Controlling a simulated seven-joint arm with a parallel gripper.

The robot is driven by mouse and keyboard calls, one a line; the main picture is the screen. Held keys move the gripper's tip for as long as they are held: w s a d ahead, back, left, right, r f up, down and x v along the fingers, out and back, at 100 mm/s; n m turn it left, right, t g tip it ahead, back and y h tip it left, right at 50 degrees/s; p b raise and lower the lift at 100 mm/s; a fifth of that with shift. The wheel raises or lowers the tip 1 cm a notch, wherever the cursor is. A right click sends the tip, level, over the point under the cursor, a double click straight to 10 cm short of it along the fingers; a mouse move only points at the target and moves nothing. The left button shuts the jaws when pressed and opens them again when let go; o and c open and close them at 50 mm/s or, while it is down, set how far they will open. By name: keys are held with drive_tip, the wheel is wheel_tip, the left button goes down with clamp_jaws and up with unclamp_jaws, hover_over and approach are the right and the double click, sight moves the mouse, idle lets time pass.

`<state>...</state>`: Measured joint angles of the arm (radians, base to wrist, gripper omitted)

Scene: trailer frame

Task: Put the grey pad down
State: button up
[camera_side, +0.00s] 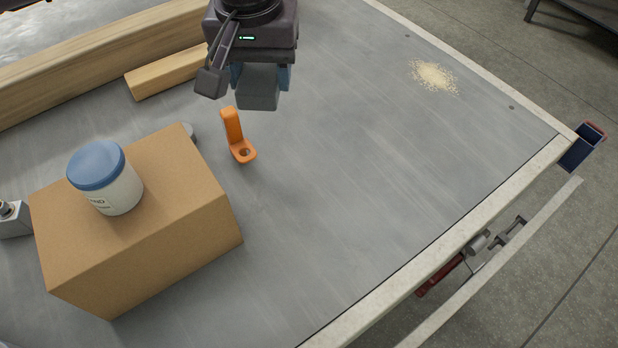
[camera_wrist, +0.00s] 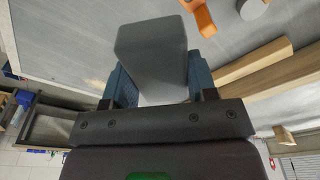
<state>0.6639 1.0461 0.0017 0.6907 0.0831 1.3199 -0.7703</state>
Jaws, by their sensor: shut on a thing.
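The grey pad (camera_side: 258,88) is a block held between the two blue fingers of my gripper (camera_side: 260,77). In the side view it hangs below the gripper body near the top of the picture, just behind and above an orange bracket. In the wrist view the pad (camera_wrist: 152,52) fills the space between the blue fingers (camera_wrist: 160,84) and sticks out past their tips. The pad appears to be held above the grey table top (camera_side: 340,150); the exact gap below it is hard to tell.
The orange L-shaped bracket (camera_side: 238,138) stands close by. A cardboard box (camera_side: 165,235) bears a blue-lidded jar (camera_side: 105,178). Wooden beams (camera_side: 110,60) lie at the back left. Sawdust (camera_side: 434,77) lies at the right. The middle right of the table is clear up to its pale edge (camera_side: 450,240).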

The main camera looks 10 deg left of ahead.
drive_tip(key=m, duration=0.1)
hover_over(311, 211)
wheel_tip(311, 211, down, 18)
drive_tip(key=shift+s+r, duration=0.15)
drive_tip(key=shift+r, duration=0.1)
drive_tip(key=shift+f, duration=2.15)
drive_tip(key=shift+f, duration=0.1)
drive_tip(key=o, duration=0.9)
